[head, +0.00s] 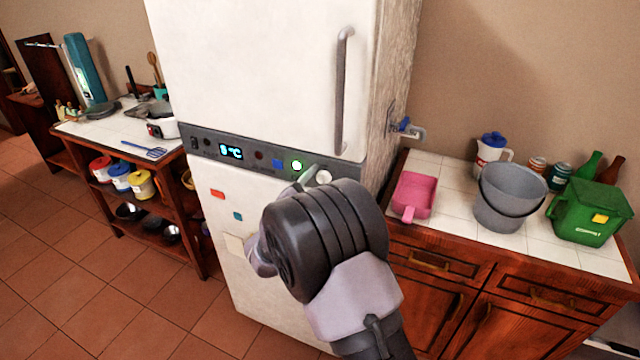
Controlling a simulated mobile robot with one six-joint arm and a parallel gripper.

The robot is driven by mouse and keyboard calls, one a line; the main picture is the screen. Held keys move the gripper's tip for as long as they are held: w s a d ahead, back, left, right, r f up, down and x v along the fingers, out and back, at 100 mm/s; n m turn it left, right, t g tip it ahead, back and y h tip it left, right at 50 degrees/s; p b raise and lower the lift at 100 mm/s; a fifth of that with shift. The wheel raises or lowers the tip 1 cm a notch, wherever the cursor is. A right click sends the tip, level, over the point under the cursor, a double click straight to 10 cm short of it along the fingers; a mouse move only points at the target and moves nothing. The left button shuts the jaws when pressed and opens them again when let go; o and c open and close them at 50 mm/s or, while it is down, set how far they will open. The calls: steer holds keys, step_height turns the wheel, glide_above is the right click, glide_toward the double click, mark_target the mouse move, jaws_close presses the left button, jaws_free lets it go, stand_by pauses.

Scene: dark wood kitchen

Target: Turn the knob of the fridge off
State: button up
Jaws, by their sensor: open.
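The white fridge (265,75) stands in the middle of the head view. A grey control panel (205,143) runs across its front, with a lit display (231,152) that appears to read 0°C. Toward the panel's right end are a blue square (277,163), a lit green light (296,165) and a round white knob (323,176). My gripper (308,177) is at the panel, just beside the knob's left side. It is open, but my wrist hides most of it. I cannot tell whether a finger touches the knob.
A tiled counter (455,232) right of the fridge holds a pink scoop (416,193), a grey bucket (510,198) and a green bin (588,212). A shelf unit with pans and cans stands at left. The fridge's vertical handle (341,95) protrudes above the panel.

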steer(key=shift+c, duration=0.4)
jaws_close()
